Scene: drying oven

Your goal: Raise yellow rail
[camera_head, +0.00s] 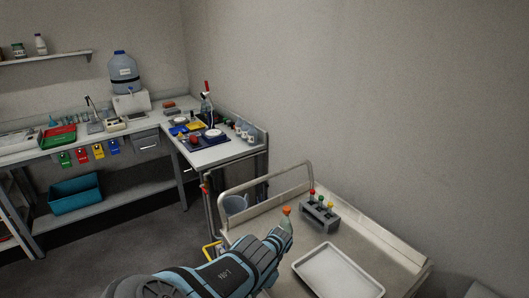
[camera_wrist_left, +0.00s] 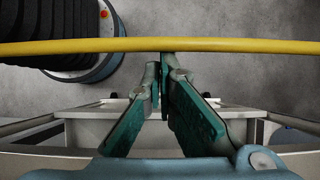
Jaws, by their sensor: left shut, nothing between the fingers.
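The yellow rail (camera_wrist_left: 230,46) runs as a bar across the upper part of the left wrist view, nearly level. A short piece of yellow rail (camera_head: 211,250) also shows in the head view, left of my left arm; the rest is hidden behind the arm. My left gripper (camera_wrist_left: 165,62) is shut and empty, its fingertips close together at the lower edge of the rail. I cannot tell whether they touch it. In the head view my left gripper (camera_head: 281,243) is seen from behind over the trolley's left side. My right gripper is not in view.
A trolley (camera_head: 372,238) holds a white tray (camera_head: 337,272), a tube rack (camera_head: 320,216) with coloured caps and an orange-capped bottle (camera_head: 286,218). A metal handle (camera_head: 265,177) stands at its far end. A cluttered bench (camera_head: 222,153) lies beyond; the floor at left is open.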

